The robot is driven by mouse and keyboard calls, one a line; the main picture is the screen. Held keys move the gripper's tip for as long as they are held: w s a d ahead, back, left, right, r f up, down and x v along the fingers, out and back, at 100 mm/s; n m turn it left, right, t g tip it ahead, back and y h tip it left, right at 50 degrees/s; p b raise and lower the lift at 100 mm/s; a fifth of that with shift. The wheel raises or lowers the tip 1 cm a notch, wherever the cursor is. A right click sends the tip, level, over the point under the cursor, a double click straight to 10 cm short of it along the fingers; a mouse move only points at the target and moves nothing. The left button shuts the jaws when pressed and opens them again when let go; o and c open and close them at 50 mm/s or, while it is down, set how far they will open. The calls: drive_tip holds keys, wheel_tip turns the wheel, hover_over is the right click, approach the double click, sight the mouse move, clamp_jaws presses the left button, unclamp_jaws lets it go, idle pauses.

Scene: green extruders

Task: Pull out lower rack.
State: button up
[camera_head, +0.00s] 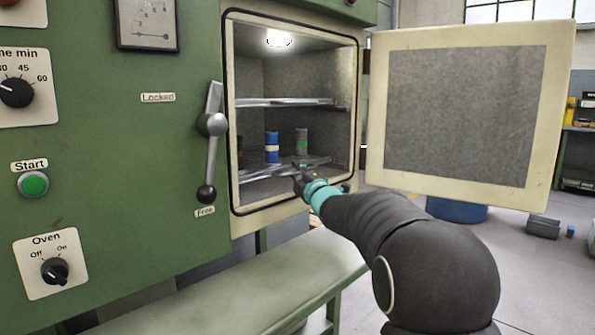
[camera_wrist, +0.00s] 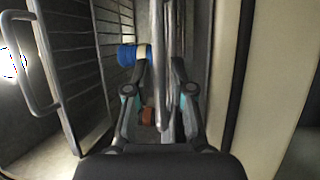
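The lower rack (camera_head: 262,172) is a metal wire shelf low inside the open oven chamber. In the wrist view its front bar (camera_wrist: 160,75) runs lengthwise through the middle of the picture. My gripper (camera_head: 303,178) is at the front edge of this rack, in the oven opening. In the wrist view my gripper (camera_wrist: 160,68) has its two fingers apart, one on each side of the bar, with gaps showing. A blue can (camera_head: 272,147) and a grey-green can (camera_head: 301,141) stand in the chamber around the lower rack's level. The rack's far part is partly hidden.
The upper rack (camera_head: 285,102) is above, and its handle (camera_wrist: 30,60) shows in the wrist view. The oven door (camera_head: 465,120) stands wide open at the right, close to my arm. A green bench (camera_head: 250,290) lies below the opening. The lever (camera_head: 210,140) is at the left.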

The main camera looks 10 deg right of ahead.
drive_tip(key=shift+w, duration=0.3)
clamp_jaws()
drive_tip(key=shift+s, duration=0.1)
